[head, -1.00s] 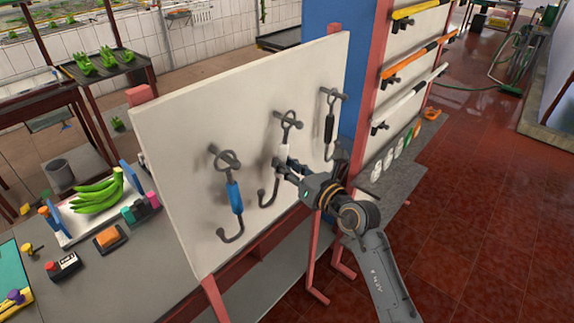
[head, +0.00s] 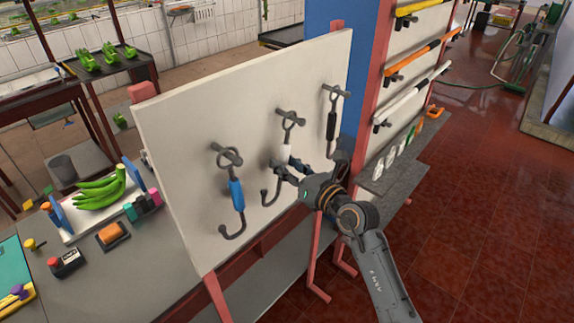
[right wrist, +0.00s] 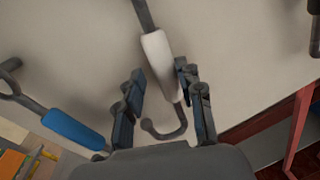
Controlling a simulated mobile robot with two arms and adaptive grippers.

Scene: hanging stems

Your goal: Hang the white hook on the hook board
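The white hook (head: 287,153), a dark metal hook with a white sleeve, hangs by its ring on the middle peg of the hook board (head: 185,130). Its curved lower end points down. My right gripper (head: 286,168) is at its lower part, in front of the board. In the right wrist view, the white sleeve (right wrist: 160,62) lies between my two spread fingers, with gaps visible at the sides. The gripper looks open. My left gripper is not in view.
A blue-sleeved hook (head: 237,195) hangs left of the white one and a black-sleeved hook (head: 331,124) hangs right. A bench at left holds bananas (head: 100,190) and small items. A rack with coloured bars (head: 420,50) stands right. The red floor at right is clear.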

